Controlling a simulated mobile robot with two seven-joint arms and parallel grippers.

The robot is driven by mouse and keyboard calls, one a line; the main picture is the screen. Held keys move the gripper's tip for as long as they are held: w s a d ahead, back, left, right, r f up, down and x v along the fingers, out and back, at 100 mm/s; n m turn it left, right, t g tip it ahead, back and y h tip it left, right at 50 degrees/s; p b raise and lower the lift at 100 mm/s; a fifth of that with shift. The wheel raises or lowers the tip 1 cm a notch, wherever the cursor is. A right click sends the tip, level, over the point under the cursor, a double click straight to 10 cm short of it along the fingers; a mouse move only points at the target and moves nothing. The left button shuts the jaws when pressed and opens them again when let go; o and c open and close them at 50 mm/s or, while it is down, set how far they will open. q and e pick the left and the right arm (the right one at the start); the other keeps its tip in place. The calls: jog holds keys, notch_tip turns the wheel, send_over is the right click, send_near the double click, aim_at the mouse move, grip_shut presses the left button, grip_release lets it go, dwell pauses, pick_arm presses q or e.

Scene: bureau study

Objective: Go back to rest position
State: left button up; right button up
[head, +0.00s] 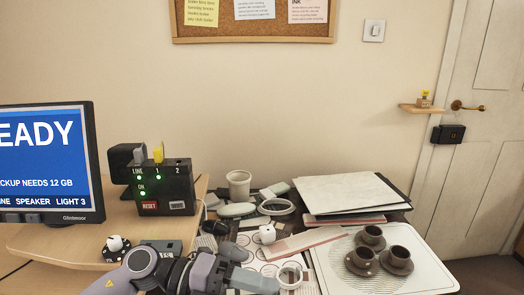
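My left gripper (256,269) is at the bottom middle of the head view, at the end of my arm that comes in from the lower left. Its two fingers are apart and I see nothing held between them. It is over the near left part of the cluttered surface, beside a white ring-shaped item (289,275); I cannot tell whether they touch. My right gripper is not in view.
A monitor (45,160) and a black switch box (163,187) stand on the wooden desk (40,238) at left. A door (490,150) is at far right.

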pick_arm(q)
jog(key=w+a+f+n+t+y+p, duration=0.15)
jog(key=a+n+t, duration=0.25)
jog(key=n+t, duration=0.7)
jog(key=w+a+f+n+t+y+p, duration=0.15)
jog(key=a+n+t, duration=0.25)
jog(key=n+t, duration=0.6)
jog(key=s+a+f+n+g+y, duration=0.4)
jog(key=s+a+f+n+y, duration=0.1)
jog(key=f, duration=0.4)
jog(key=s+a+f+n+g+y+p, duration=0.1)
jog(key=s+a+f+n+g+y, duration=0.3)
jog(key=s+f+n, duration=0.4)
jog(key=shift+s+a+f+y, duration=0.65)
jog(key=shift+a+f+y, duration=0.2)
jog(key=shift+a, duration=0.3)
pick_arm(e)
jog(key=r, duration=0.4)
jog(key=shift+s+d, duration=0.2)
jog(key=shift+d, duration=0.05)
pick_arm(q)
jog(key=shift+f, duration=0.1)
jog(key=c, duration=0.3)
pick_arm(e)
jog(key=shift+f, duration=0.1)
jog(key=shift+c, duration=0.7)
pick_arm(q)
jog(key=shift+c, duration=0.2)
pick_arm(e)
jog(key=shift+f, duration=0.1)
